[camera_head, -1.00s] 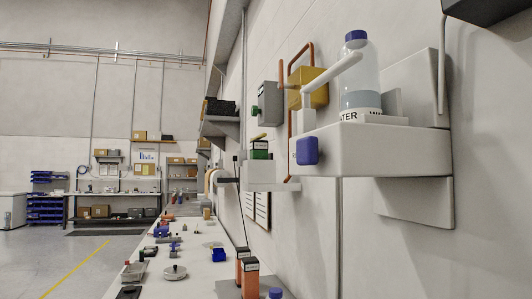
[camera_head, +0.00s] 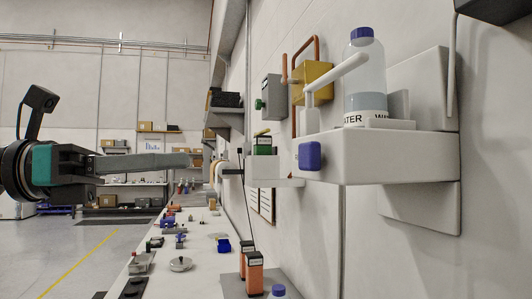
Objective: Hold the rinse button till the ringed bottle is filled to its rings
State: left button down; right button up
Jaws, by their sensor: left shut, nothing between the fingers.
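A clear bottle with a blue cap (camera_head: 365,70) stands upright on a white wall-mounted unit (camera_head: 400,153). A blue button (camera_head: 309,156) sits on the unit's left end. Another blue cap (camera_head: 278,291) shows at the bottom edge; the rest of that bottle is cut off. My left gripper (camera_head: 186,159) comes in from the left, shut and empty, pointing right, well apart from the button in the picture. My right gripper is out of view.
A white pipe arm (camera_head: 338,78) reaches out in front of the bottle. A yellow box (camera_head: 313,84) and a grey box (camera_head: 271,97) are on the wall. Orange-red blocks (camera_head: 254,273) and several small parts stand on the long bench (camera_head: 205,262) below.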

aim_at(303, 155)
pick_arm(q)
jog(key=shift+s+a+r+m+t+y, duration=0.15)
jog(key=shift+s+m+y, duration=0.1)
jog(key=shift+s, duration=0.2)
jog(key=shift+s+d+r+m+t+y, duration=0.15)
jog(key=shift+s+m+y, duration=0.1)
jog(key=shift+s, duration=0.2)
jog(key=p+x, duration=0.2)
jog(key=x, duration=1.2)
jog(key=shift+p, duration=0.4)
jog(key=shift+w+d, duration=0.2)
jog(key=shift+d, duration=0.4)
jog(key=shift+r, duration=0.1)
jog(key=shift+d, duration=0.15)
dwell(0.5)
